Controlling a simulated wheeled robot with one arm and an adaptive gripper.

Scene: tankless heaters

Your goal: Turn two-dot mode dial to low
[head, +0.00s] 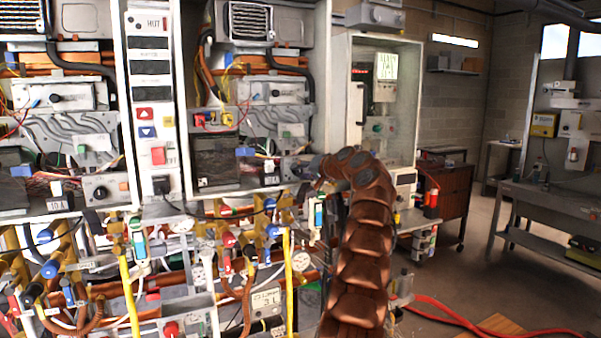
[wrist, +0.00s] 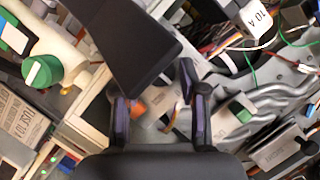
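My gripper (head: 306,168) is at the end of the brown segmented arm, at the lower right of the right-hand heater unit in the head view. In the wrist view my gripper (wrist: 158,98) has its two dark fingers apart, with no object clearly held between them. A small orange piece (wrist: 137,106) shows beside the left finger. A round green knob (wrist: 42,71) sits on a pale panel at left in the wrist view. A black dial (head: 100,192) is on the left-hand unit's lower panel. No two-dot marking is legible, so I cannot tell which dial is the mode dial.
Valves, gauges and pipes (head: 228,240) crowd the space below the units. Loose wires (wrist: 240,35) and a dark block (wrist: 130,45) lie close around my gripper. A red hose (head: 450,315) crosses the floor.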

